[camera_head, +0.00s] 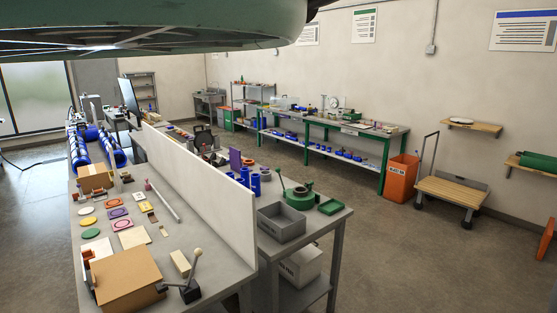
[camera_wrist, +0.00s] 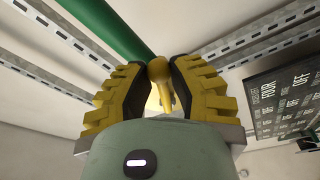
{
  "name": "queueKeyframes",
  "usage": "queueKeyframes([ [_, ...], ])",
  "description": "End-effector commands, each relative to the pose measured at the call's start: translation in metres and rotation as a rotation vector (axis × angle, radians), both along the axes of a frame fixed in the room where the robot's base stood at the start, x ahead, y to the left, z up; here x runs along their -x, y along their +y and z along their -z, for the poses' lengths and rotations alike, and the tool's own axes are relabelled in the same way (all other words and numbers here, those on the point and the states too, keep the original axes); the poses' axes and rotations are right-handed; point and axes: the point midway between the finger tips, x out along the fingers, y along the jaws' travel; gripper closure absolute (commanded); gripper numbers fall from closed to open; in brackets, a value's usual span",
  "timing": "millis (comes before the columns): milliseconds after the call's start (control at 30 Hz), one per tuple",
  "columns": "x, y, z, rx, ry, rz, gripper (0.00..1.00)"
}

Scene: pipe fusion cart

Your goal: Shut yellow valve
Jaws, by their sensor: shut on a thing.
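In the wrist view, the yellow valve (camera_wrist: 158,70) is a small yellow handle with a rounded top, at the end of a green pipe (camera_wrist: 108,25). My gripper (camera_wrist: 160,84) has ribbed yellow fingers with dark inner pads. It is shut on the yellow valve, with one finger on each side of it. The lower part of the valve is hidden behind the gripper body. Whether the valve's handle lies along or across the pipe is hard to tell. Neither the valve nor my gripper shows in the head view.
Slotted metal rails (camera_wrist: 250,55) run on both sides of the pipe in the wrist view. A dark lettered panel (camera_wrist: 285,100) is at the right. The head view shows a workbench with a white divider (camera_head: 200,165), an orange bin (camera_head: 402,178) and open floor (camera_head: 390,255).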

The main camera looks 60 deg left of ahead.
Motion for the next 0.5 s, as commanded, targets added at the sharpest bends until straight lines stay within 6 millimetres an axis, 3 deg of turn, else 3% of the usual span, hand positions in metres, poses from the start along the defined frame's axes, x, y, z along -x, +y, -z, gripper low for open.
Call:
queueKeyframes([
  [500, -0.0065, 0.0018, 0.0105, -0.009, -0.112, -0.006, 1.0],
])
